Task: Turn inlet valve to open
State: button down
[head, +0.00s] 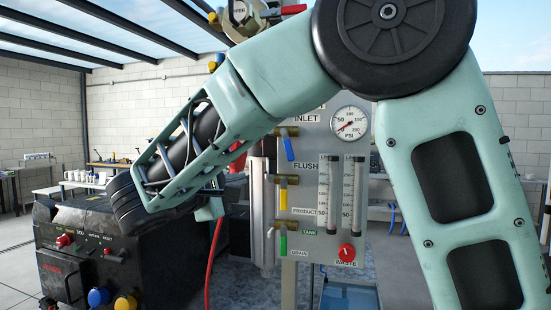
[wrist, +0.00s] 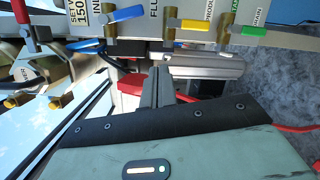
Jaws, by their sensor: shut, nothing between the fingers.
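The inlet valve has a brass body and a blue lever (head: 289,149) below the INLET label on the grey panel (head: 310,225). In the head view the lever hangs down from the body, slightly tilted. In the wrist view, where the panel appears sideways, the blue lever (wrist: 119,17) is near the top edge. My gripper (wrist: 155,82) has its fingers together, with nothing between them. They point toward the panel side and are apart from the blue lever in the picture. In the head view my arm hides the fingers.
Below are a yellow-handled flush valve (head: 282,181) and a green-handled valve (head: 283,245). A pressure gauge (head: 350,122), two flow tubes and a red knob (head: 346,253) are at right. A red lever (head: 284,11) is above. A black machine (head: 65,260) stands left.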

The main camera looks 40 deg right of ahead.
aim_at(287, 144)
jog(key=w+d+r+h+p, duration=0.1)
jog(key=d+r+p, duration=0.3)
jog(key=d+p, duration=0.3)
jog(key=shift+s+d+x, duration=0.2)
jog(key=shift+s+x, duration=0.25)
jog(key=shift+x, duration=1.65)
